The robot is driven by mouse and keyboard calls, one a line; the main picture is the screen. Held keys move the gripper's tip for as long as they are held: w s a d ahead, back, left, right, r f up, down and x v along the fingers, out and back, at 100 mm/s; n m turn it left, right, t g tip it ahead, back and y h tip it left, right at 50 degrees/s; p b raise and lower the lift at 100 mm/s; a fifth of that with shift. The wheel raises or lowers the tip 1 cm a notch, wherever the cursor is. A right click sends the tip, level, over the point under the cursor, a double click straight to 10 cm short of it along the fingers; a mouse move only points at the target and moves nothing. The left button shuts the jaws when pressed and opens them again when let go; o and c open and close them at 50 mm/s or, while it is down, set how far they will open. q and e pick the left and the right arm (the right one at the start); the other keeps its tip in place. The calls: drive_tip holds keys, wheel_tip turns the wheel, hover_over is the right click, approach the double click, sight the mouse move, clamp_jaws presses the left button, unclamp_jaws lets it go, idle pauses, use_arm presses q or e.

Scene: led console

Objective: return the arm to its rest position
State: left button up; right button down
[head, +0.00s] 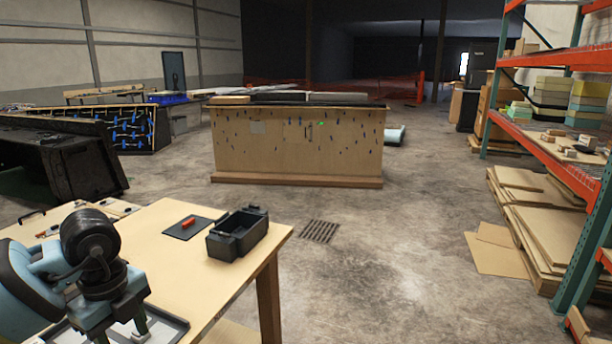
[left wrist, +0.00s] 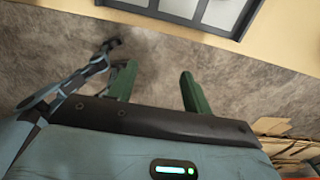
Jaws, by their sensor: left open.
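My left arm reaches in at the lower left of the head view, over the near part of the wooden table (head: 150,245). Its gripper fingers are hard to make out there. In the left wrist view, the two green fingers of my left gripper (left wrist: 158,69) stand apart with nothing between them; concrete floor shows behind them. My right arm and gripper are not in view.
On the table are a black open bin (head: 238,236) and a red piece (head: 188,223) on a dark mat (head: 176,231). A grey-framed tray (head: 178,326) lies partly behind my arm. Orange-and-green shelving (head: 565,160) stands right; open floor (head: 400,250) lies between.

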use_arm(q)
drive_tip(key=s+d+f+m+g+h, duration=0.1)
drive_tip(key=s+d+f+m+h, duration=0.15)
drive_tip(key=d, duration=0.45)
drive_tip(key=s+d+f+m+g+h, duration=0.1)
drive_tip(key=s+d+f+m+h, duration=0.2)
drive_tip(key=d, duration=0.4)
drive_tip(key=s+d+r+n+t+h+p, duration=0.15)
drive_tip(key=s+d+h, duration=0.35)
drive_tip(key=d+h, duration=0.75)
drive_tip(key=a+f+n+t+y, duration=1)
drive_tip(key=f+n+t, duration=0.2)
drive_tip(key=n+t, duration=0.65)
drive_tip(key=s+a+f+n+g+y, duration=0.3)
drive_tip(key=s+f+g, duration=0.1)
drive_tip(key=s+f, duration=0.4)
drive_tip(key=s+a+f+n+g+y+p, duration=0.1)
drive_tip(key=s+a+f+n+g+y, duration=0.2)
drive_tip(key=s+f+g, duration=0.2)
drive_tip(key=s+f, duration=0.3)
drive_tip(key=s, duration=0.3)
drive_tip(key=shift+s+a, duration=0.3)
drive_tip(key=shift+a, duration=0.05)
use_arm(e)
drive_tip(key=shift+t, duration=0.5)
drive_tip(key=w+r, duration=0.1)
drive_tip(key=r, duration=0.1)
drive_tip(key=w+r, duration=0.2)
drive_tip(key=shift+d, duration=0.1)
